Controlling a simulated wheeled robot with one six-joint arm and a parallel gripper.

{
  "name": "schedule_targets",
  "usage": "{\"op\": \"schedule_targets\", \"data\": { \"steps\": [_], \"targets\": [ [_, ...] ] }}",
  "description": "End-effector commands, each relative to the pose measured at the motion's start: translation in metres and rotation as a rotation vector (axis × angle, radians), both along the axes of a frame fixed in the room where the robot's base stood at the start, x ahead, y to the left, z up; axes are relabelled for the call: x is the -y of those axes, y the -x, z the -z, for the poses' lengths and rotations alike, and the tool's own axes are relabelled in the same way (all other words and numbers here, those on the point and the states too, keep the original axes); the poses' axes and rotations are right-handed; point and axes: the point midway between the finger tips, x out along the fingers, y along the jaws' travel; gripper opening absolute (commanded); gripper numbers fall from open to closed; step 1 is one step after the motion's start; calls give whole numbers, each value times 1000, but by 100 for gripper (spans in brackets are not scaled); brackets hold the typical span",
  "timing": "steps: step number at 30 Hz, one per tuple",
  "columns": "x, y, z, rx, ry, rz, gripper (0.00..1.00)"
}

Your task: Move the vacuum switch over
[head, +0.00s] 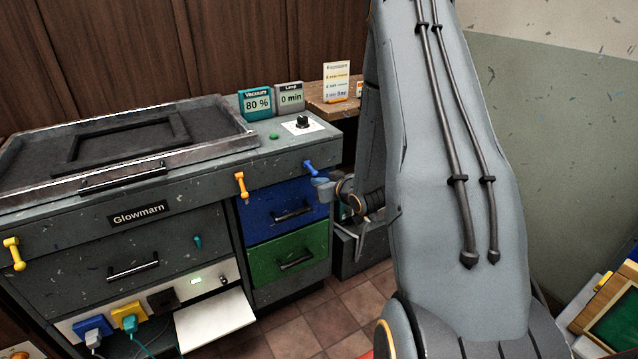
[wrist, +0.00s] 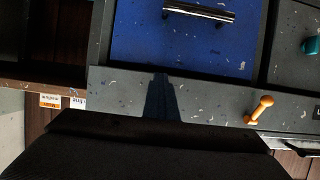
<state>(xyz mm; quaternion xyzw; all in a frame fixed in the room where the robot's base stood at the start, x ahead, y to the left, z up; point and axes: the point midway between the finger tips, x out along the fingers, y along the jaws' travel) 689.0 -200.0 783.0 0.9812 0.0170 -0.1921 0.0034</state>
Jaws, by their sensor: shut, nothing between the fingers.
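No part in view is labelled as a vacuum switch. A teal display (head: 256,103) on the cabinet top reads "Vacuum 80 %". A blue lever (head: 309,168) sits on the cabinet front above the blue drawer, pointing down to the right. My gripper (head: 321,184) is shut and empty, close by its lower end; I cannot tell whether they touch. An orange lever (head: 240,184) is further left and also shows in the wrist view (wrist: 261,109). A teal knob (head: 197,241) is on the grey front. The blue lever cannot be made out in the wrist view.
A yellow lever (head: 14,253) is at the far left. A black knob (head: 303,122) and a lamp display (head: 290,96) stand on top. Blue (head: 285,206) and green (head: 288,252) drawers are shut. A white flap (head: 215,320) sticks out low down, near sockets with cables.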

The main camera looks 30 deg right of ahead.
Motion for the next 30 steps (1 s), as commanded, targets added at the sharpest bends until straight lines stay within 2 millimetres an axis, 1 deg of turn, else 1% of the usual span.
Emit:
{"op": "schedule_targets", "data": {
  "steps": [10,18,19,22,30],
  "targets": [
    [0,-5,16,1,0,1,0],
    [0,-5,16,1,0,1,0],
    [0,-5,16,1,0,1,3],
    [0,-5,16,1,0,0,20],
    [0,-5,16,0,0,0,20]
  ]
}}
